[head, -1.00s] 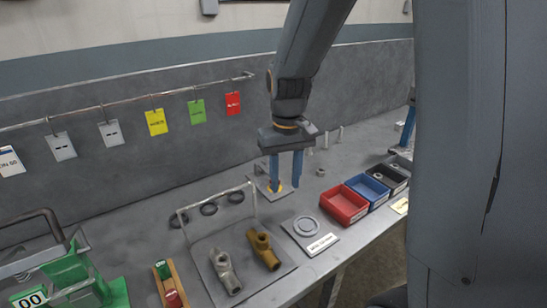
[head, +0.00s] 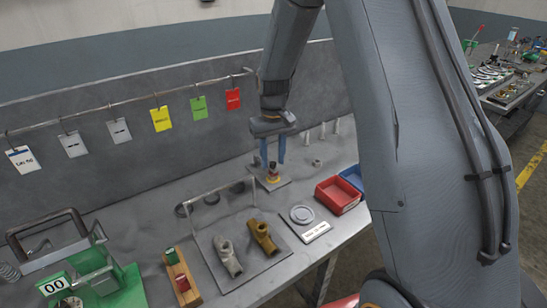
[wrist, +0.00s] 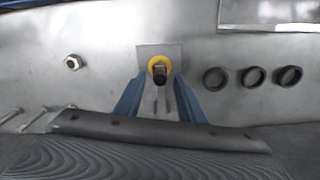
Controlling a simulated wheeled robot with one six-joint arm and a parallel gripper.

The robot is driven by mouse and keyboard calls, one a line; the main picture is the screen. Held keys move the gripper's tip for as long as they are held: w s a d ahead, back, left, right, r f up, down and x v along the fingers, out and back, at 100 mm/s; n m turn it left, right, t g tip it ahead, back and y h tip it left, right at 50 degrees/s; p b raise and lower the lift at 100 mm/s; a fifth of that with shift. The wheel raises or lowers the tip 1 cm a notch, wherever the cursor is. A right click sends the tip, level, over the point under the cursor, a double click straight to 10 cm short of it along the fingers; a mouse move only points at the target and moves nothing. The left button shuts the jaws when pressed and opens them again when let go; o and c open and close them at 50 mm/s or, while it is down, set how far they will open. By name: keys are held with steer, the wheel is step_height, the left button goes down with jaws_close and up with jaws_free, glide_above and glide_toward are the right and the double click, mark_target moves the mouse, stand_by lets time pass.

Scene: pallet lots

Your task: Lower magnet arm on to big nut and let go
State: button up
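My gripper (head: 272,160) points down over the back of the bench, its two blue fingers apart. In the wrist view, the spread fingers (wrist: 158,98) flank a pale, narrow piece that I cannot identify. Just beyond the fingertips a dark-topped upright piece (wrist: 159,75) stands in a yellow ring (wrist: 151,63) on a square grey plate (wrist: 174,50). I cannot tell whether this is the magnet arm. I see no finger clearly touching it. A silver hex nut (wrist: 73,62) lies on bare bench apart from the plate; it also shows in the head view (head: 316,162).
Several dark rings (wrist: 254,77) lie beside the plate. A red bin (head: 338,196) and a blue bin (head: 352,177) stand to the right. Upright pegs (head: 322,131) stand behind the nut. Tags hang from a rail (head: 90,112).

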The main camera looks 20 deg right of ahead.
steer(key=shift+f, duration=0.3)
jaws_close()
